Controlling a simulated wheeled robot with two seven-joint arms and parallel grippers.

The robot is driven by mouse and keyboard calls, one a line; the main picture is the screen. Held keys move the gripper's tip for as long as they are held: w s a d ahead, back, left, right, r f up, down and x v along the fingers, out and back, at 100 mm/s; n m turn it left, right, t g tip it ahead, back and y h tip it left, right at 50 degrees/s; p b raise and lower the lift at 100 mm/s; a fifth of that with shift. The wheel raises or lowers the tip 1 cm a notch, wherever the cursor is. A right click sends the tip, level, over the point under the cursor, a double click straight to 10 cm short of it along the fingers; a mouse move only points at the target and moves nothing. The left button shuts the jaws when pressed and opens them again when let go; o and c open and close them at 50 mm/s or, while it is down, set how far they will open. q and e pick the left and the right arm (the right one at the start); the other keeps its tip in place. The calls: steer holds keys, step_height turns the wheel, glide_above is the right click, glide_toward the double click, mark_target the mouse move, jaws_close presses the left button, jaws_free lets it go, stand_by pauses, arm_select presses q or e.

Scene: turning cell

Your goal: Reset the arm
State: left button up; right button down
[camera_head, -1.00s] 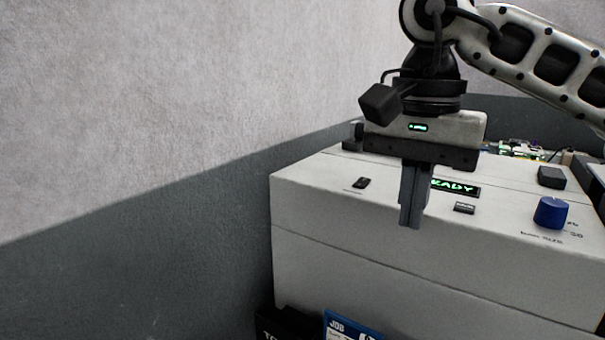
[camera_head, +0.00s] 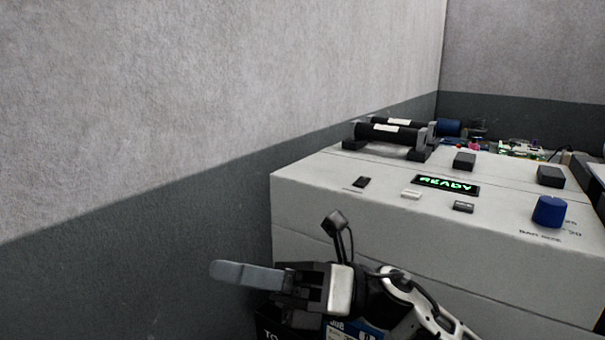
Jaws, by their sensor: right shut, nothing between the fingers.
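My right gripper (camera_head: 247,276) is in front of the white machine cabinet, low in the view. Its fingers are shut together with nothing between them and point left toward the grey wall. My right arm comes in from the lower right. The gripper is apart from the cabinet's top panel. My left gripper does not show.
The white cabinet (camera_head: 420,255) carries a green READY display (camera_head: 447,184), a blue knob (camera_head: 549,211) and small switches. Black cylinders (camera_head: 390,133) lie at its back. A blue job card (camera_head: 345,328) is partly hidden behind my arm. The left wall (camera_head: 120,210) is bare.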

steer(key=w+d+f+m+t+h, duration=0.5)
steer(key=f+m+t, duration=0.6)
steer(key=m, duration=0.7)
steer(key=w+d+f+m+t+h, duration=0.2)
steer(key=d+f+m+t+h, duration=0.7)
steer(key=m, duration=0.9)
steer(key=s+d+f+m+g+h, duration=0.2)
steer(key=s+d+f+m, duration=0.2)
steer(key=s+f, duration=0.3)
steer(key=s+d+f+m+g+h, duration=0.2)
steer(key=s+f+m, duration=0.5)
steer(key=f, duration=0.8)
steer(key=shift+s+d+f+g+h, duration=0.3)
steer(key=shift+s+d+h, duration=0.4)
steer(key=shift+d, duration=0.4)
